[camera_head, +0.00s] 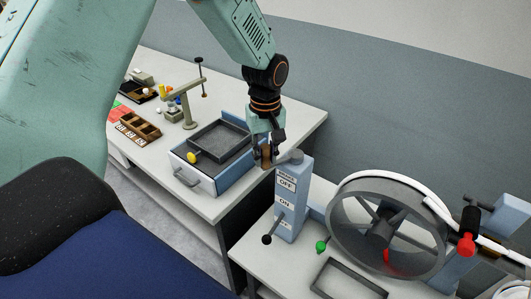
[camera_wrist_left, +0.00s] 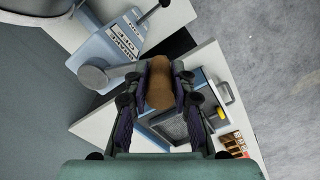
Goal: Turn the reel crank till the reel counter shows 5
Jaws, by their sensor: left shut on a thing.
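The reel (camera_head: 345,232) is a large grey spoked wheel with a white band, at the right of the head view. My left gripper (camera_head: 266,155) is shut on a brown grip, seemingly the crank handle (camera_wrist_left: 160,85), beside the blue post. A grey arm and round hub (camera_wrist_left: 93,77) beside the grip appear joined to it. The blue post (camera_head: 290,240) carries a label with OFF and ON, and a lever with a black knob (camera_head: 267,240) hangs low on it. I cannot make out a counter reading. My right gripper is not in view.
A blue box with a dark tray (camera_head: 218,147) stands on the left bench, close to my left gripper. A green knob (camera_head: 321,246), an empty grey tray (camera_head: 319,286) and a red-ended handle (camera_head: 467,245) are near the reel. A dark gap separates the benches.

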